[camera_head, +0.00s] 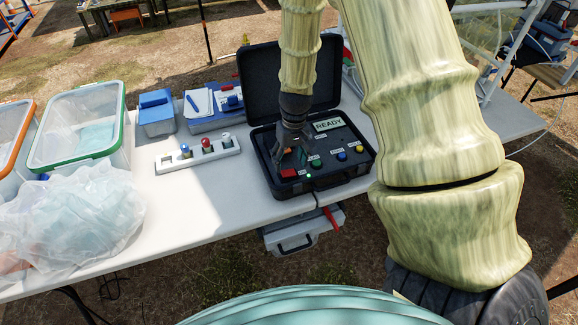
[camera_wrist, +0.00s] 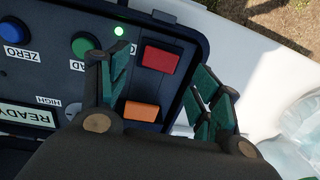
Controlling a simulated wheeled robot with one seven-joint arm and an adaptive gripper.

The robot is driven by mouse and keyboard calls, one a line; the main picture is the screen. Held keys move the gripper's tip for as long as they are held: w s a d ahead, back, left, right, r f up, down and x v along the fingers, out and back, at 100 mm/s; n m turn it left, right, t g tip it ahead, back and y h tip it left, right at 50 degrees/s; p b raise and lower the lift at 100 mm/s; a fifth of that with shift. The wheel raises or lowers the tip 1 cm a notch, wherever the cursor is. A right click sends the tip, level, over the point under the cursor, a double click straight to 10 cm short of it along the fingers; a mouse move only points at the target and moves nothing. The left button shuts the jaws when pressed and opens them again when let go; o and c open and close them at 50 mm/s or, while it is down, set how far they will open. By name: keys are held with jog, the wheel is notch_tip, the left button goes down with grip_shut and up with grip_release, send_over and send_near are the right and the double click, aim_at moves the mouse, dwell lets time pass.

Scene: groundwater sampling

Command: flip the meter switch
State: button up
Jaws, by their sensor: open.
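The meter (camera_head: 335,178) is a black case with its lid open, standing on the white table. Its display (camera_head: 328,125) reads READY, and it also shows in the wrist view (camera_wrist: 30,115). A red rectangular switch (camera_wrist: 160,59) and an orange one (camera_wrist: 142,111) sit on its panel; the red one also shows in the head view (camera_head: 289,173). A small green light (camera_wrist: 118,31) is lit nearby. My gripper (camera_head: 291,157) points down over the panel's left side. In the wrist view its fingers (camera_wrist: 163,85) are open, with both switches in the gap and nothing held. Contact cannot be told.
Green (camera_head: 316,163), blue (camera_head: 342,156) and yellow (camera_head: 360,149) buttons lie right of my gripper. A white rack (camera_head: 197,155) with small bottles stands left of the case. Clear bins and a plastic bag (camera_head: 75,215) fill the table's left. The front table strip is free.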

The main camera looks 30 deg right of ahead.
aim_at(292, 172)
notch_tip(292, 172, up, 8)
jog(key=shift+d, duration=0.3)
jog(key=shift+s+f, duration=0.1)
dwell(0.5)
